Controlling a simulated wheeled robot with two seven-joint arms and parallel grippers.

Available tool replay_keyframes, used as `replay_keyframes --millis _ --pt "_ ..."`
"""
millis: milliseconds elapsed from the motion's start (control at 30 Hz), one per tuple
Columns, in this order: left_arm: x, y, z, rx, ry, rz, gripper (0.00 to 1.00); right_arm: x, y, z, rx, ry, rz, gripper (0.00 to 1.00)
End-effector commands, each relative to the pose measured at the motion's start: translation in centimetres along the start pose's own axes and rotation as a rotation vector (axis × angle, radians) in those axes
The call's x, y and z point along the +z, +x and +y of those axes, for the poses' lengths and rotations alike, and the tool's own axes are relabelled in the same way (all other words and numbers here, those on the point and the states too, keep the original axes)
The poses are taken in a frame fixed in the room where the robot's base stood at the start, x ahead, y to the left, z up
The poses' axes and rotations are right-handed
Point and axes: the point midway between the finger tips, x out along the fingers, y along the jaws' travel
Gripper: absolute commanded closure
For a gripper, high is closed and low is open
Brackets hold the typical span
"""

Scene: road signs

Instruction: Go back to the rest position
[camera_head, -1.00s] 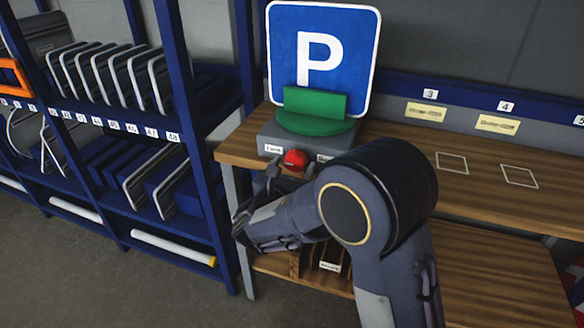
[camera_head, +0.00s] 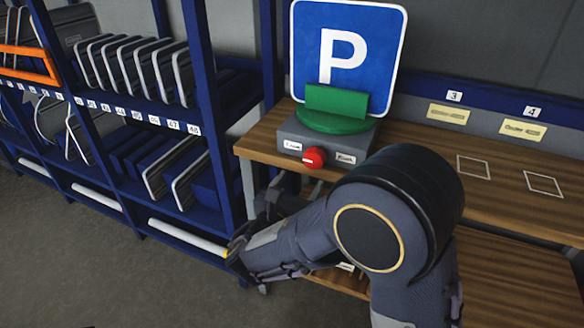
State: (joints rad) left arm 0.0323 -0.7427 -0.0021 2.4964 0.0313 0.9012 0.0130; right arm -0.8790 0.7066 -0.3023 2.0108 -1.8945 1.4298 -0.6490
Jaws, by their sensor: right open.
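My right gripper (camera_head: 274,193) is open and empty, low in front of the bench edge, below and left of the red knob. My right arm fills the lower middle of the view and hides part of the bench front. The red knob (camera_head: 314,157) is on the front of a grey box (camera_head: 352,147), between two white labels. A green holder (camera_head: 336,103) on the box holds a blue parking sign (camera_head: 379,62) with a white P, upright. The gripper is apart from the knob. My left gripper is not in view.
A wooden bench (camera_head: 440,158) carries the box, with white outlined squares and yellow labels at the right. A blue rack (camera_head: 207,80) with several sign plates and numbered slots stands at the left. The floor (camera_head: 110,270) in front of the rack is clear.

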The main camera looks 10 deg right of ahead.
Motion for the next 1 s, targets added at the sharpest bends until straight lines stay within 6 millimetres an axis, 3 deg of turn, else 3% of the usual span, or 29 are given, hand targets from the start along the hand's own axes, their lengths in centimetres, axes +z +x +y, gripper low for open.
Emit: replay_keyframes --millis 167,267,367,433,500,600,700,767,900,1000 --pt "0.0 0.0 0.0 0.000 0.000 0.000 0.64 -0.1 0.3 -0.8 -0.022 0.018 0.020 0.30" --pt "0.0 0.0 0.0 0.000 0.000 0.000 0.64 -0.6 1.3 -3.9 -0.112 0.100 0.104 0.30" --pt "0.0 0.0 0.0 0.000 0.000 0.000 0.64 -1.9 2.0 -9.9 -0.292 0.273 0.260 0.30" --pt "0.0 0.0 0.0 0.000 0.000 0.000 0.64 -3.4 1.4 -15.0 -0.465 0.456 0.399 0.30" --pt "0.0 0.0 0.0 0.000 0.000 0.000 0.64 -5.0 -0.4 -19.3 -0.643 0.660 0.531 0.30" --pt "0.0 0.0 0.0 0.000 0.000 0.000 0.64 -6.8 -4.0 -23.5 -0.889 0.968 0.686 0.30" --pt "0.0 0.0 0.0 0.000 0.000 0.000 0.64 -7.8 -8.1 -25.5 -1.116 1.290 0.807 0.30" --pt "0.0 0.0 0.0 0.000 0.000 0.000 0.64 -7.9 -10.3 -25.8 -1.234 1.473 0.860 0.30" --pt "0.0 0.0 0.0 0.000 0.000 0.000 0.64 -7.4 -13.8 -25.4 -1.433 1.823 0.936 0.30" --pt "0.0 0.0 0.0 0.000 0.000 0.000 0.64 -6.7 -15.4 -24.8 -1.533 2.026 0.968 0.30"
